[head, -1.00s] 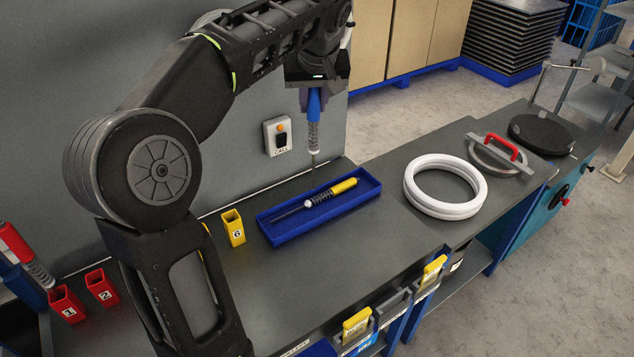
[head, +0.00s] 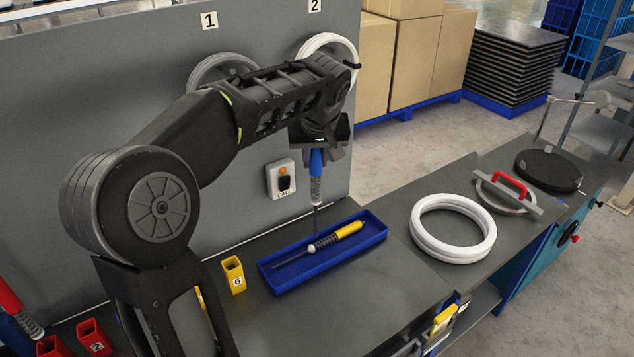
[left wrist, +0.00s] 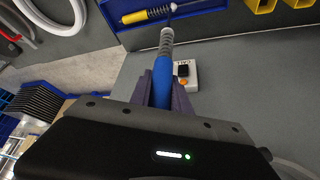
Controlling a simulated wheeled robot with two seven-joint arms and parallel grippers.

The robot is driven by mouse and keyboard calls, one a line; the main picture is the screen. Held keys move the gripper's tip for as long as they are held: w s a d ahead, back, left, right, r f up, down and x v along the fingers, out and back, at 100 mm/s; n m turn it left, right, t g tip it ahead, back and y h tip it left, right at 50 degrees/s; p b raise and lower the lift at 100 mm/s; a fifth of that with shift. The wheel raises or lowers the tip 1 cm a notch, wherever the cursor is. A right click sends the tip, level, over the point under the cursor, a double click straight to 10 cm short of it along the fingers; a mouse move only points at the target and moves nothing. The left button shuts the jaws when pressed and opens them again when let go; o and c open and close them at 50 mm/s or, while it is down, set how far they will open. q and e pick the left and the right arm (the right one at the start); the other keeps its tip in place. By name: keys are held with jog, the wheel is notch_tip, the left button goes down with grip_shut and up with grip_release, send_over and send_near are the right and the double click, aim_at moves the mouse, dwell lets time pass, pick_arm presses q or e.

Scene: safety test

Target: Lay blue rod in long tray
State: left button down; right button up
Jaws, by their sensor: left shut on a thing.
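My left gripper (head: 317,158) is shut on the blue handle of the blue rod (head: 316,163). The rod hangs upright, its spring part and thin tip pointing down at the back edge of the long blue tray (head: 284,288); whether the tip touches it I cannot tell. A yellow-handled rod (head: 346,231) lies lengthwise in the tray. In the left wrist view the blue rod (left wrist: 162,78) sits between the gripper fingers (left wrist: 164,92), and the tray (left wrist: 118,25) with the yellow rod (left wrist: 135,17) is beyond. My right gripper is not in view.
A yellow holder marked 6 (head: 233,275) stands just left of the tray. A grey wall with a call box (head: 281,180) rises behind it. White rings (head: 453,228) lie to the right. Bare table lies in front of the tray.

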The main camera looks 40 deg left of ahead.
aim_at(316, 177)
pick_arm(q)
jog(key=shift+f, duration=0.3)
jog(key=shift+f, duration=1.9)
jog(key=shift+f+b, duration=0.6)
jog(key=c, duration=1.2)
grip_release()
jog(key=shift+c, duration=0.2)
jog(key=shift+r, duration=0.15)
